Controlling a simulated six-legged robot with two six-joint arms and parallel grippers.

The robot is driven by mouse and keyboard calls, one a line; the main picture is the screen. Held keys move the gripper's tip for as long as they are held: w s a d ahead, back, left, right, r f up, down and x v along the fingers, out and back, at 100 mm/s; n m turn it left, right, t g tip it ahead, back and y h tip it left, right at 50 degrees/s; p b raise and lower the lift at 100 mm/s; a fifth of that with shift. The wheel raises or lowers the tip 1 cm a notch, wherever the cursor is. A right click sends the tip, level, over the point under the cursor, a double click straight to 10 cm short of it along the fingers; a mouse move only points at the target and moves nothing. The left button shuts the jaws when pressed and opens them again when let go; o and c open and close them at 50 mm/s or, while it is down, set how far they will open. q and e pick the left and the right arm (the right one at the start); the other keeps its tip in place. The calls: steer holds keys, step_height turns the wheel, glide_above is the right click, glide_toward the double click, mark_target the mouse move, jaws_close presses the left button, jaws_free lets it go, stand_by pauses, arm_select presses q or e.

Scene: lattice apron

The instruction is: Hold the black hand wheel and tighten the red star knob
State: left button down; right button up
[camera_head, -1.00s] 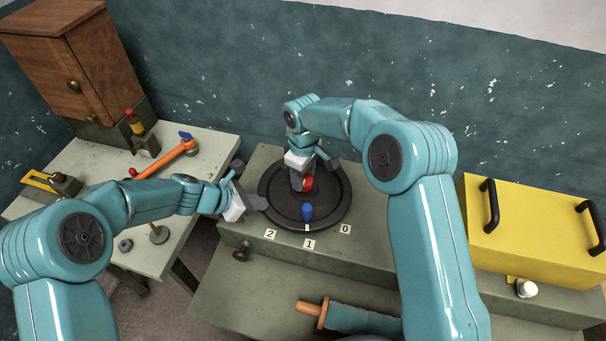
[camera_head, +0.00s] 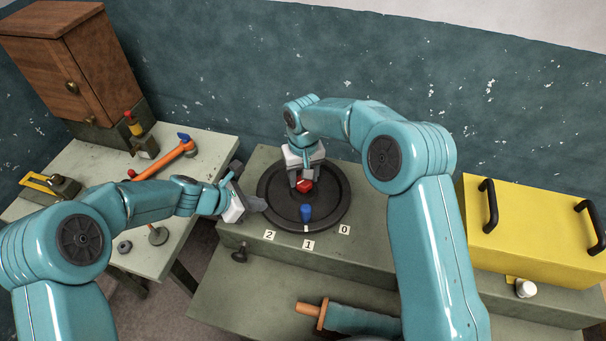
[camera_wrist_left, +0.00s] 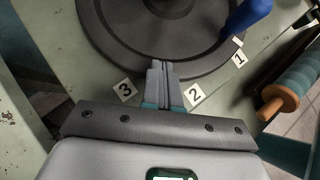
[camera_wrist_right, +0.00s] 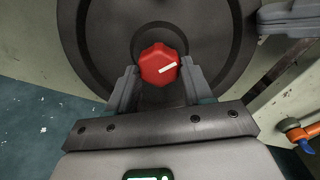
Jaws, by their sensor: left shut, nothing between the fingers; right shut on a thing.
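The black hand wheel (camera_head: 335,215) lies flat on the grey-green bench, with a blue handle (camera_head: 306,213) standing near label 1. The red star knob (camera_head: 304,186) is at the wheel's centre. In the right wrist view the knob (camera_wrist_right: 158,64) shows a white mark on its top. My right gripper (camera_head: 305,180) is shut on the knob, one finger at each side. My left gripper (camera_head: 261,204) is shut and empty, its fingertips (camera_wrist_left: 160,66) over the wheel's rim between labels 2 and 3. Whether the tips touch the rim I cannot tell.
A yellow box (camera_head: 530,225) with black handles stands at the right, a white cap (camera_head: 526,288) before it. A roll with an orange handle (camera_head: 350,318) lies in front. The left table (camera_head: 215,150) holds an orange-handled tool (camera_head: 170,160). A wooden cabinet (camera_head: 70,60) stands behind.

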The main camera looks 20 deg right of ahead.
arm_select(q)
steer(key=shift+s+f, duration=0.15)
steer(key=shift+f, duration=0.2)
arm_select(e)
steer(key=shift+s+f, duration=0.15)
steer(key=shift+s, duration=0.05)
steer(key=o, duration=1)
arm_select(q)
steer(key=shift+s, duration=0.1)
arm_select(e)
steer(key=shift+o, duration=0.2)
steer(key=shift+w+r, duration=0.1)
steer(key=shift+r, duration=0.2)
step_height(320, 180, up, 12)
steer(key=shift+f, duration=0.15)
